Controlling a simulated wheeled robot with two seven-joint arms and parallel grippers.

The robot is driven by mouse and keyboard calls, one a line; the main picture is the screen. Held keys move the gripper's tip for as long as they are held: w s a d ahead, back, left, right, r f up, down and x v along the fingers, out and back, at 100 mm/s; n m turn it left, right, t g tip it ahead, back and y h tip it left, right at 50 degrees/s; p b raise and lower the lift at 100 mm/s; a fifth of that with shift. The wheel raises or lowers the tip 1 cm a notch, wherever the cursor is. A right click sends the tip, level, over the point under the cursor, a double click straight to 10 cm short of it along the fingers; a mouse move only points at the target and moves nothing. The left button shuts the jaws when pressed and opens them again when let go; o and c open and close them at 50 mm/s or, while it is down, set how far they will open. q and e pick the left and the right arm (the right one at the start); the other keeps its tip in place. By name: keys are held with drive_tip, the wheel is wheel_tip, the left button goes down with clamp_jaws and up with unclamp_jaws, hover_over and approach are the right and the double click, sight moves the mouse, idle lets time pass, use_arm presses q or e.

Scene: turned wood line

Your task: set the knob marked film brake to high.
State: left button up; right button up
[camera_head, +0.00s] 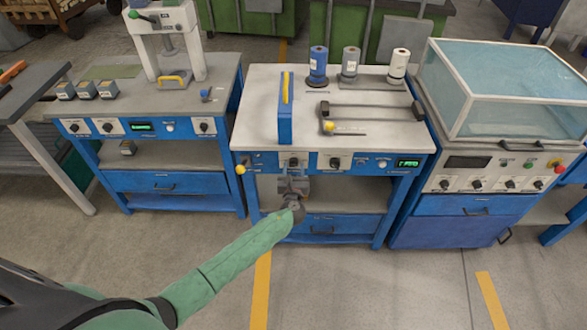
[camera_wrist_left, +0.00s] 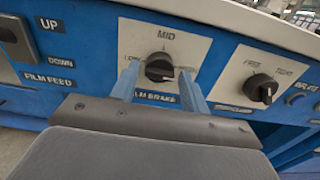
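The film brake knob (camera_wrist_left: 159,67) is a black rotary knob on a white plate, with MID printed above it, in the left wrist view. The FILM BRAKE label below it is partly covered by my fingers. Which mark the knob points to is not clear, and the side marks are hidden. My left gripper (camera_wrist_left: 158,80) has its two blue fingers on either side of the knob, with small gaps showing, so it looks open. In the head view the left gripper (camera_head: 293,176) is at the front panel of the middle blue bench (camera_head: 250,160). My right gripper is not in view.
A second black knob (camera_wrist_left: 262,88) sits to the right, and a FILM FEED switch (camera_wrist_left: 15,38) to the left. A yellow-knobbed lever (camera_head: 240,169) sticks out at the bench's left. A clear-hooded machine (camera_head: 490,130) stands right, a press bench (camera_head: 170,185) left.

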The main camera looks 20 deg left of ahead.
use_arm(q)
drive_tip(key=shift+o, duration=0.4)
drive_tip(key=shift+r, duration=0.1)
drive_tip(key=b+v, duration=0.2)
drive_tip(key=v, duration=0.5)
drive_tip(key=shift+s, duration=0.35)
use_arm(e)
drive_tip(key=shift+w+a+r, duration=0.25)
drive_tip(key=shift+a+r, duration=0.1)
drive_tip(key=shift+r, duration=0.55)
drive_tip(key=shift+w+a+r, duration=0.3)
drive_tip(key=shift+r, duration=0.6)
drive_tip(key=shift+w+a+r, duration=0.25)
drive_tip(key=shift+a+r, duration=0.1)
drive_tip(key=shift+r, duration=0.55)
use_arm(q)
drive_tip(key=shift+d, duration=0.1)
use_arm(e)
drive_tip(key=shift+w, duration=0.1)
